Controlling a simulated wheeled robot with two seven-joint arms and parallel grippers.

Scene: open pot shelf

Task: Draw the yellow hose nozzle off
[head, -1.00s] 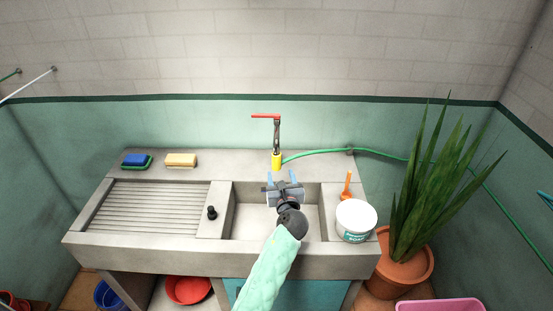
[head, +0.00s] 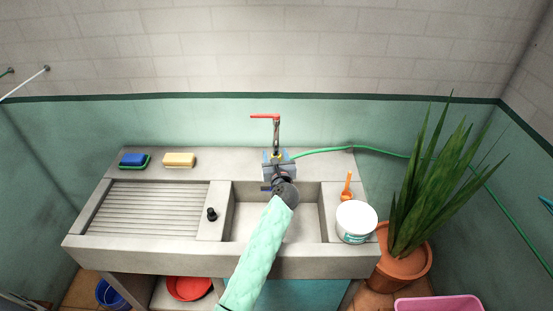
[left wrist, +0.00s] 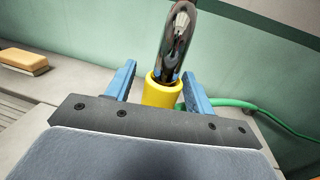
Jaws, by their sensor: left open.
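The yellow hose nozzle (left wrist: 160,92) sits around the lower end of the metal tap (left wrist: 178,40), and the green hose (left wrist: 232,103) runs off to its right. In the head view the tap (head: 276,132) has a red handle, and only a sliver of the yellow nozzle (head: 277,156) shows behind my gripper. My left gripper (head: 278,160) is at the nozzle. In the left wrist view its blue fingers (left wrist: 158,88) stand open, one on each side of the nozzle. Whether either finger touches it I cannot tell. My right gripper is out of view.
The concrete sink (head: 160,255) has a ribbed drainboard. A blue sponge (head: 134,159) and a yellow brush (head: 180,160) lie on the back ledge. A white tub (head: 356,221) and an orange tool (head: 347,187) stand right of the basin. A potted plant (head: 402,262) is farther right.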

